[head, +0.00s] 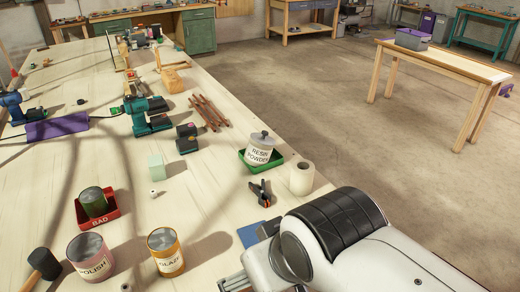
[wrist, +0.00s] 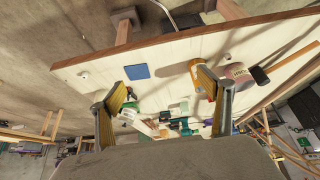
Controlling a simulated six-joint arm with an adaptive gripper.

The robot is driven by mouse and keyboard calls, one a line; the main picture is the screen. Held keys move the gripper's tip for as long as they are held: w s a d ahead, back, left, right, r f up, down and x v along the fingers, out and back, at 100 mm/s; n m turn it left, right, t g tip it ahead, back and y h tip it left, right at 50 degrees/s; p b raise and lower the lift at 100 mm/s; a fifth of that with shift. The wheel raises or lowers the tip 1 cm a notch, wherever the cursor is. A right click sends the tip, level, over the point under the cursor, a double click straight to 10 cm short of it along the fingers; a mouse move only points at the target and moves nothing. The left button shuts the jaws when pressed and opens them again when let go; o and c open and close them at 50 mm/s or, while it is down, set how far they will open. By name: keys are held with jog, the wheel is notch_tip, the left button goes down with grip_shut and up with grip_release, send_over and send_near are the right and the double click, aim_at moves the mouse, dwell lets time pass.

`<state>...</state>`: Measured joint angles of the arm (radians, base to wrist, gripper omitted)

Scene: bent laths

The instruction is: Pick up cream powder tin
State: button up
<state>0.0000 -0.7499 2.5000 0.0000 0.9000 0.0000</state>
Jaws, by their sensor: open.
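The cream powder tin (head: 260,148) is a pale tin with a grey knobbed lid, labelled "RESIN POWDER". It stands upright in a green tray (head: 276,162) near the bench's right edge in the head view. I cannot make the tin out clearly in the wrist view. My gripper (wrist: 160,77) shows there as two yellow-padded fingers spread wide, with nothing held between them. The bench top shows beyond them. In the head view my arm fills the bottom right, in front of the tin and apart from it; the fingertips are not clear there.
A white roll (head: 302,178) and a black-orange clamp (head: 260,192) lie close to the tray. A blue square (head: 250,235) is nearer my arm. A glaze tin (head: 166,252), polish tin (head: 90,257) and red bin (head: 112,211) stand left. Drills and sticks lie further back.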

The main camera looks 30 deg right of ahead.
jog(key=shift+o, duration=0.8)
jog(key=shift+w, duration=0.1)
jog(key=w+d+r+n+t, duration=0.15)
jog(key=w+n, duration=0.25)
jog(key=w, duration=0.5)
jog(key=w+d+n+t, duration=0.2)
jog(key=w+n, duration=0.1)
jog(key=w, duration=0.6)
jog(key=n+t+h, duration=0.4)
jog(key=n+t, duration=0.1)
jog(key=n, duration=0.9)
send_over(263, 151)
jog(key=s+a, duration=0.5)
jog(key=a, duration=0.4)
notch_tip(263, 151, down, 8)
jog(key=r, duration=0.1)
jog(key=d+f+n, duration=0.2)
jog(key=w+d+f+n+t+h, duration=0.1)
jog(key=d+f+n, duration=0.1)
jog(key=f, duration=0.1)
jog(key=w+d+f+n+t+h, duration=0.1)
jog(key=d+f, duration=0.1)
jog(key=shift+w+d+f+n, duration=0.25)
jog(key=shift+d+n, duration=0.15)
jog(key=shift+s+d+f+n+t, duration=0.15)
jog(key=shift+d+f+n+t, duration=0.2)
jog(key=shift+d+f+n, duration=0.3)
jog(key=shift+a, duration=0.1)
